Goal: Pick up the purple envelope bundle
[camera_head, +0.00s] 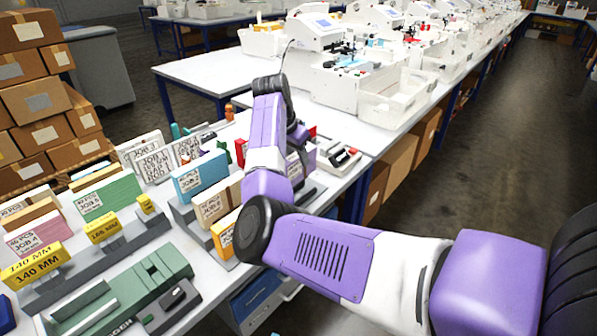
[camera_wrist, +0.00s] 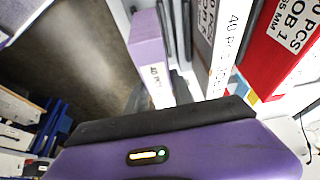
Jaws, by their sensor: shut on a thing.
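The purple envelope bundle (camera_wrist: 150,62) stands on edge in the wrist view, just beyond my gripper, with a white printed label on its near end. My gripper (camera_wrist: 178,110) shows as a purple body with a black front edge across the bottom of that view. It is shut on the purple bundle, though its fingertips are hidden. In the head view a strip of the purple bundle (camera_head: 309,160) shows behind my arm, which hides my gripper and most of the bundle.
A white bundle (camera_wrist: 230,45) and a red JOB 1 bundle (camera_wrist: 283,40) stand close to its right in the wrist view. White plotters (camera_head: 355,85) stand behind. The floor aisle at right is clear.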

